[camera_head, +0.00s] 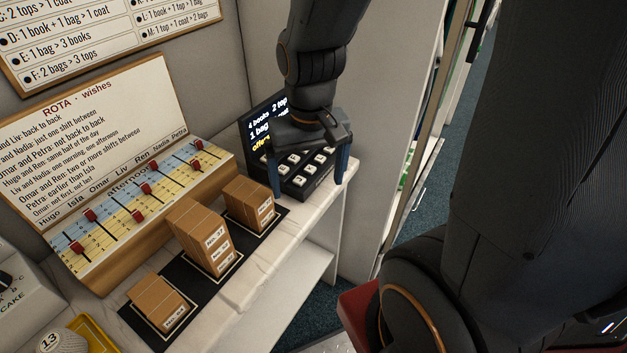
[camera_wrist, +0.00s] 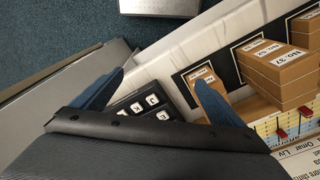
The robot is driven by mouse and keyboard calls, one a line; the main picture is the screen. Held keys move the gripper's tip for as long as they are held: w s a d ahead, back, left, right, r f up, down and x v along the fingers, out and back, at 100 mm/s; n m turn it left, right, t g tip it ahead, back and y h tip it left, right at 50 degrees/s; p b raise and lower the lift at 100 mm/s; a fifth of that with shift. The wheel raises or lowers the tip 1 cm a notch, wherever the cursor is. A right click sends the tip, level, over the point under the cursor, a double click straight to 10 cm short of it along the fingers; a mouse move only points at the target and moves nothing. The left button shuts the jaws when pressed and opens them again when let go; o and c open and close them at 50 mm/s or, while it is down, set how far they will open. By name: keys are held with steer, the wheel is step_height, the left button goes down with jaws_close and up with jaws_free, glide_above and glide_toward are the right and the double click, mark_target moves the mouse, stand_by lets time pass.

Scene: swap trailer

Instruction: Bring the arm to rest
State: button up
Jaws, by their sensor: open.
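My gripper (camera_head: 310,172) hangs from my arm above a black keypad (camera_head: 297,187) with white keys at the far right end of the counter. Its two blue fingers are spread apart with nothing between them. In the wrist view my gripper (camera_wrist: 160,100) is open, and part of the keypad (camera_wrist: 140,103) shows between the fingers. The keypad's screen (camera_head: 261,125) is partly hidden by my gripper. I cannot tell whether a finger touches the keypad.
Brown boxes with number labels (camera_head: 200,238) stand on a black mat (camera_head: 258,238) on the white counter (camera_head: 235,290). A slider board (camera_head: 140,205) stands behind them. A yellow tray (camera_head: 97,335) is front left. A wall rises behind the keypad; blue floor lies right.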

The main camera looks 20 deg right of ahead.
steer(key=shift+s+d+f+n, duration=0.35)
steer(key=shift+s+d+n, duration=0.2)
steer(key=shift+n, duration=0.05)
